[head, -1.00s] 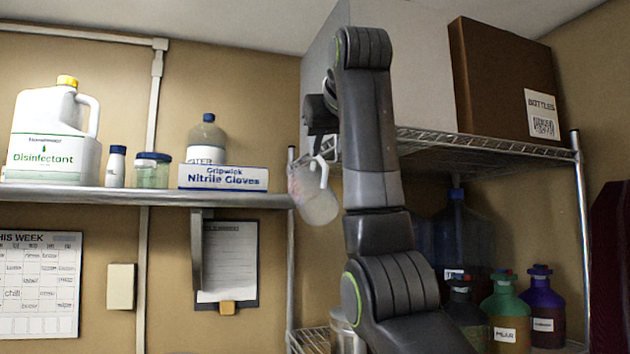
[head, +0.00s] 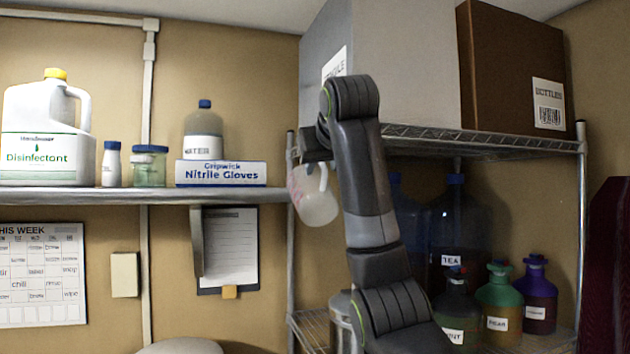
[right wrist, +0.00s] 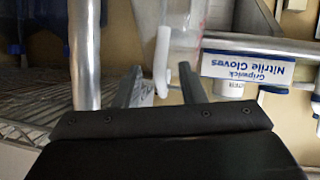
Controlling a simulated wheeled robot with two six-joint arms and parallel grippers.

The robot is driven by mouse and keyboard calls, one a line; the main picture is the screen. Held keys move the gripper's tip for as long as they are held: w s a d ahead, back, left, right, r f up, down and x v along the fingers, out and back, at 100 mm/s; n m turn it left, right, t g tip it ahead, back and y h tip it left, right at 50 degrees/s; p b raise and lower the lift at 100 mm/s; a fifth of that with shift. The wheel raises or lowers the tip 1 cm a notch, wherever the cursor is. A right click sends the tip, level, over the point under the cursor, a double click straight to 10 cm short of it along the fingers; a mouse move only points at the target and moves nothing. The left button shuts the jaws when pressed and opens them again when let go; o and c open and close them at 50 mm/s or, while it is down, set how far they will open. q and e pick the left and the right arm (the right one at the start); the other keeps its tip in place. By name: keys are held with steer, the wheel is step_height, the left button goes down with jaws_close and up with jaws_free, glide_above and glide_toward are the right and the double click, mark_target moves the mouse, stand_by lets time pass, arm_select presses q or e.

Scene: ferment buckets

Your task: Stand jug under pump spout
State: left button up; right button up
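The jug (head: 317,207) is translucent white with pinkish marks on its left side and a white handle. It hangs in the air, slightly tilted, in front of the left post of the wire shelf. My right gripper (head: 312,164) is at its top by the handle, partly hidden behind my own arm. In the right wrist view the jug's handle (right wrist: 163,55) lies between the two fingers of my right gripper (right wrist: 160,72); the contact itself is not clear. No pump spout can be made out. My left gripper is out of view.
A wall shelf (head: 120,196) at left holds a disinfectant jug (head: 45,145), a water bottle (head: 204,140) and a nitrile gloves box (head: 222,173). The wire shelf (head: 490,142) carries large boxes, with several dark bottles below. A metal container (head: 343,310) stands low behind my arm.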

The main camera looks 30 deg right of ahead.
steer(key=shift+w+d+f, duration=0.1)
steer(key=shift+w+f, duration=0.1)
steer(key=shift+w, duration=0.15)
jaws_close()
steer(key=shift+r, duration=0.15)
